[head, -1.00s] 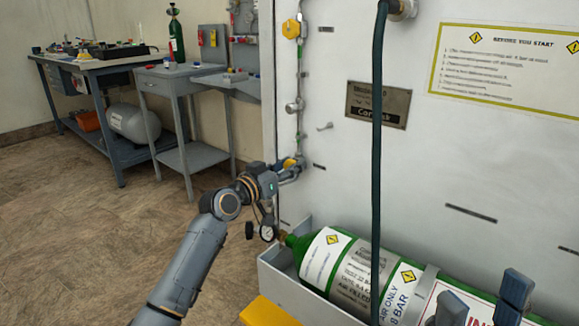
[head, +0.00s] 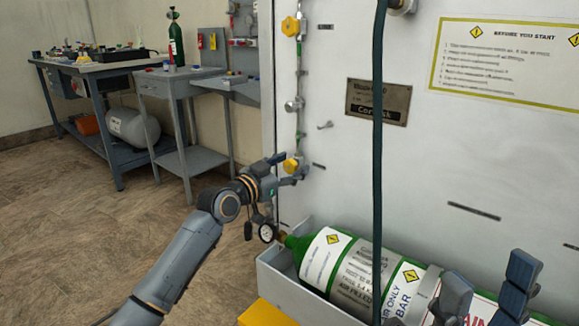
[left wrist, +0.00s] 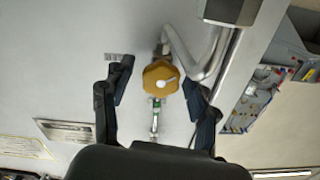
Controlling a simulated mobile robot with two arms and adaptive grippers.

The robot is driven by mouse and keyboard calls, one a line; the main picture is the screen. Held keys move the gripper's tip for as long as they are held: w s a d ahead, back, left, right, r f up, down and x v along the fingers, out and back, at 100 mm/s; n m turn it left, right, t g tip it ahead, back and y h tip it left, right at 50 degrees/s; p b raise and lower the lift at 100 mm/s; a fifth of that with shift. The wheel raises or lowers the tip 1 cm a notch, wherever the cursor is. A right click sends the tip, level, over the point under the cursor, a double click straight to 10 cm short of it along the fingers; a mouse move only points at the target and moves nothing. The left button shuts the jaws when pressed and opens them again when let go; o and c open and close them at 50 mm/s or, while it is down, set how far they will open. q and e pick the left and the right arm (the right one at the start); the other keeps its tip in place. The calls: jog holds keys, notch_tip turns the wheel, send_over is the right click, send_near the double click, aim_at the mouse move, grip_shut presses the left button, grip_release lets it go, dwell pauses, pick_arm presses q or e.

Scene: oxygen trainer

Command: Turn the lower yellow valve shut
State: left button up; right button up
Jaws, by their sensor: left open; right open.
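The lower yellow valve (head: 291,165) sits on the pipe at the left edge of the white panel. In the left wrist view its yellow knob (left wrist: 160,77) shows face-on, with a pale mark on its face. My left gripper (head: 290,170) is open at the valve. In the left wrist view the left gripper's fingers (left wrist: 158,95) stand apart on either side of the knob, with a gap at each side. My right gripper (head: 482,295) is open at the lower right of the head view, in front of the green cylinder, away from the valve.
An upper yellow valve (head: 291,27) and a grey fitting (head: 294,104) are on the same pipe. A green cylinder (head: 318,262) lies in a grey tray (head: 282,284) below. A dark hose (head: 377,150) hangs before the panel (head: 450,150). Benches (head: 110,66) stand at the back left.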

pick_arm(q)
jog(key=v, duration=1.2)
